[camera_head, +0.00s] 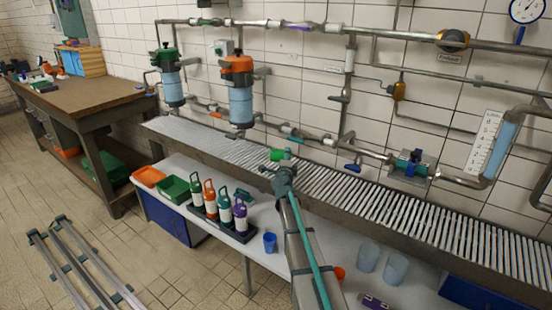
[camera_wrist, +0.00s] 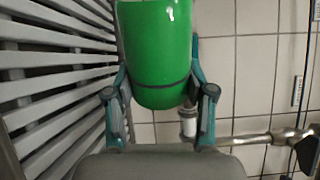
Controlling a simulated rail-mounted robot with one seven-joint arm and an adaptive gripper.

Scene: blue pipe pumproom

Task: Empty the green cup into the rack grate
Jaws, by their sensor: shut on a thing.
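The green cup (camera_head: 277,155) is held above the slatted rack grate (camera_head: 345,193) in the head view. It looks tipped onto its side, pointing left. My gripper (camera_head: 288,158) is at the cup's right end. In the wrist view the green cup (camera_wrist: 155,45) fills the top middle, with a finger of my gripper (camera_wrist: 157,75) on each side, shut on it. The grate's slats (camera_wrist: 50,75) run down the left of that view, apart from the cup. The cup's mouth and contents are hidden in both views.
Behind the grate are a tiled wall, pipes and an orange-topped filter (camera_head: 238,90). On the white lower table stand several bottles (camera_head: 225,207), a blue cup (camera_head: 270,242), two clear cups (camera_head: 368,257), an orange bin (camera_head: 148,177) and a green bin (camera_head: 180,189).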

